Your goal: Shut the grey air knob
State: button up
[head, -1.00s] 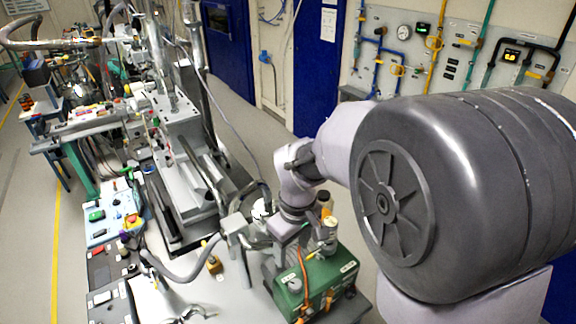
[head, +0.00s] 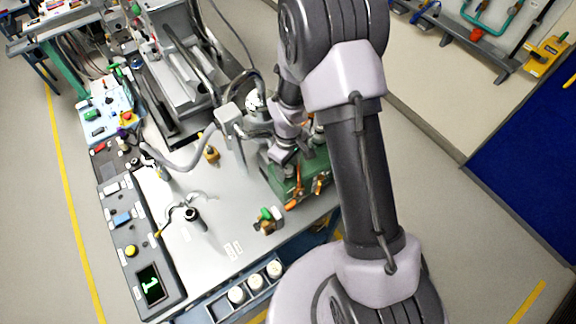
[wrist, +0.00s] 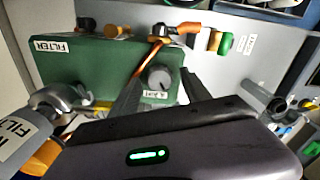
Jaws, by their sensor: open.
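The grey air knob (wrist: 160,78) is a round knob on the green box (wrist: 90,62) in the wrist view. A small white label, upside down, sits just below it in the picture. My gripper (wrist: 162,84) is open, with one dark finger on each side of the knob. I cannot tell whether either finger touches it. In the head view my gripper (head: 284,155) is at the green box (head: 284,182), and the knob is hidden there by the arm. The box also carries a FILTER label.
An orange cable (wrist: 150,54) runs close by the left finger. A fitting with a green cap (head: 266,214) stands on the grey bench (head: 195,245). A curved grey arm-like tube (head: 185,158) is left of the box. White-capped jars (head: 255,282) sit at the bench's front edge.

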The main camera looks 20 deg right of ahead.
grip_shut()
dwell(0.3)
